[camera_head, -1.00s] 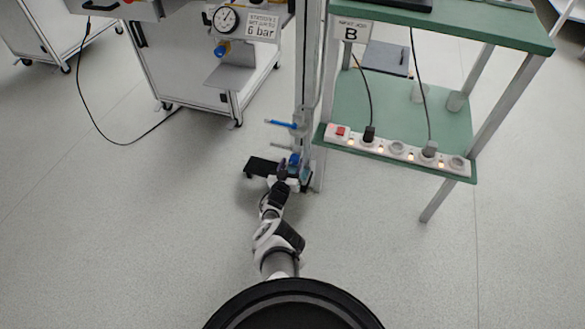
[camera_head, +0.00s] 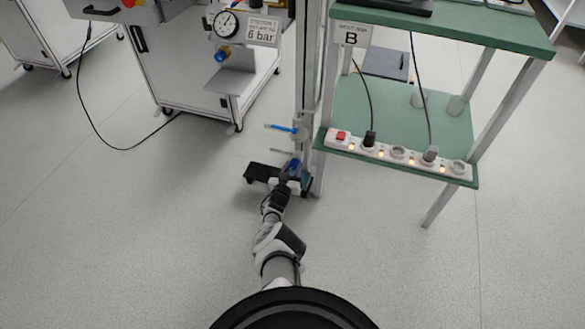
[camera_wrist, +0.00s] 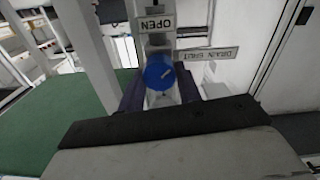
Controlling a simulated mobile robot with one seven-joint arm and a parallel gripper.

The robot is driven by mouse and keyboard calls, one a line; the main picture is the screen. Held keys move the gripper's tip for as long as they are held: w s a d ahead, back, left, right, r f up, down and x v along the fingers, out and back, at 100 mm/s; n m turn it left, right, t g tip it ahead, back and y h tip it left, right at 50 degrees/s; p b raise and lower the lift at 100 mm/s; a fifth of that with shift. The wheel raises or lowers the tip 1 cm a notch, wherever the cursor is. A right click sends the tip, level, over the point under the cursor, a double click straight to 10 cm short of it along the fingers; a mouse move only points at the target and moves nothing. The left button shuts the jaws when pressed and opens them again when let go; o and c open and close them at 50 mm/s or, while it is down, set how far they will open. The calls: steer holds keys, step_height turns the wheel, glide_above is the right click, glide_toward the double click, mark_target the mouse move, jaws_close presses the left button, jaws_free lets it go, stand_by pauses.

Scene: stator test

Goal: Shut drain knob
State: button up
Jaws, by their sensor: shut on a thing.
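The drain knob (camera_wrist: 158,73) is round and blue, with a short pale mark slanting towards its upper right in the wrist view. An OPEN label (camera_wrist: 155,24) is above it and a DRAIN SHUT label (camera_wrist: 208,54) is to its right, both upside down. My gripper (camera_wrist: 160,88) is shut on the knob, with one dark purple finger on each side; the exact contact is partly hidden by the wrist. In the head view my gripper (camera_head: 287,180) is low at the foot of the post, and the knob is too small to make out surely.
A metal post (camera_head: 308,75) rises beside my gripper. A green shelf rack (camera_head: 375,110) with a power strip (camera_head: 397,153) stands to the right. A white cabinet (camera_head: 190,70) with a gauge (camera_head: 226,23) stands at the upper left. The floor around is mostly clear.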

steer(key=m, duration=0.4)
steer(key=o, duration=1)
steer(key=shift+s, duration=0.1)
steer(key=shift+s+a+r+p, duration=0.1)
steer(key=shift+s+p, duration=0.2)
steer(key=shift+p, duration=0.15)
steer(key=p+v, duration=0.8)
steer(key=v, duration=0.5)
